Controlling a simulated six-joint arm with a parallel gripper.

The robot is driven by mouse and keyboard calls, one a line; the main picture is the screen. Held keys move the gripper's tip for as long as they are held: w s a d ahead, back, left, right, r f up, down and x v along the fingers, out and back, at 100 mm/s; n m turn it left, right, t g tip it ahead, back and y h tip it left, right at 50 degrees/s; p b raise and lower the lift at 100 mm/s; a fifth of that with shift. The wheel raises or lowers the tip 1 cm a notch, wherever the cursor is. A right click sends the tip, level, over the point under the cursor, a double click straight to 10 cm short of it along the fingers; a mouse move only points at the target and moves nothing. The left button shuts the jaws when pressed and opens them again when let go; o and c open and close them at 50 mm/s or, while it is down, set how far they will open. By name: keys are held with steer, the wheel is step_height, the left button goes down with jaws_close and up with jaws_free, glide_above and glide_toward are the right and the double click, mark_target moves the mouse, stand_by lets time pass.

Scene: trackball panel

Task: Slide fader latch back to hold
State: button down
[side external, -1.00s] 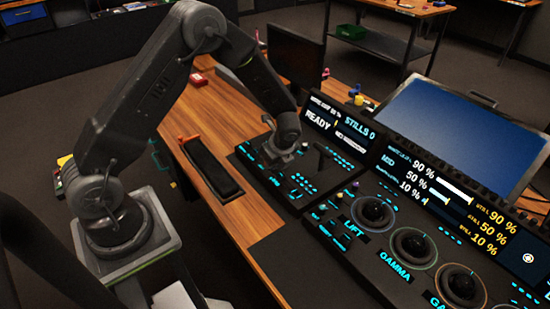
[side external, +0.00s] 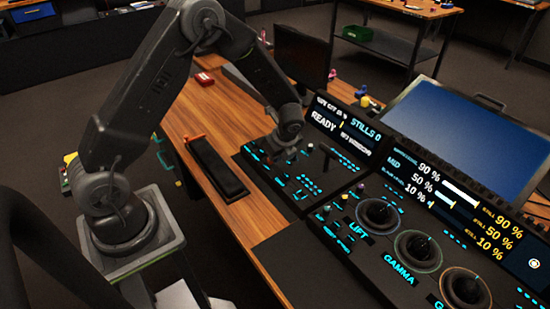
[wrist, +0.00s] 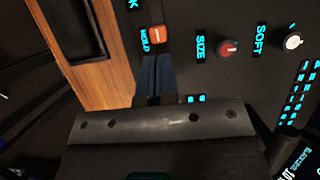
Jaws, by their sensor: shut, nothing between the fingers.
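In the wrist view a small orange-red cap (wrist: 156,34) with a white mark sits on the dark panel beside a cyan label that seems to read HOLD. I take it to be the fader latch. My gripper (wrist: 153,60) is shut and empty, its dark fingers ending just below the cap in the picture; I cannot tell whether they touch it. In the side external view my gripper (side external: 290,152) is low over the left part of the control panel (side external: 262,172). The latch cannot be made out there.
In the wrist view a red knob (wrist: 228,48) marked SIZE and a white knob (wrist: 292,41) marked SOFT lie to the right. In the side external view a T-shaped lever (side external: 328,154) stands right of my gripper. A black tray (side external: 217,168) lies on the wooden desk.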

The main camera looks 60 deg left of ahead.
steer(key=v, duration=0.8)
steer(key=shift+f, duration=0.1)
steer(key=s+d+r+n+t+h, duration=0.1)
steer(key=s+d+r+n, duration=0.1)
steer(key=s+r+n, duration=0.35)
steer(key=s+d+r+n+t+h, duration=0.1)
steer(key=s+d+r+n+t, duration=0.15)
steer(key=r, duration=0.65)
steer(key=s+d+r+n+t+h, duration=0.1)
steer(key=s+d+r+n, duration=0.1)
steer(key=s+n, duration=0.3)
steer(key=s+d+r+n+t+h, duration=0.1)
steer(key=s+r+n, duration=0.2)
steer(key=s, duration=0.6)
steer(key=shift+d+r+n, duration=0.25)
steer(key=shift+d+n, duration=0.1)
steer(key=shift+n, duration=0.65)
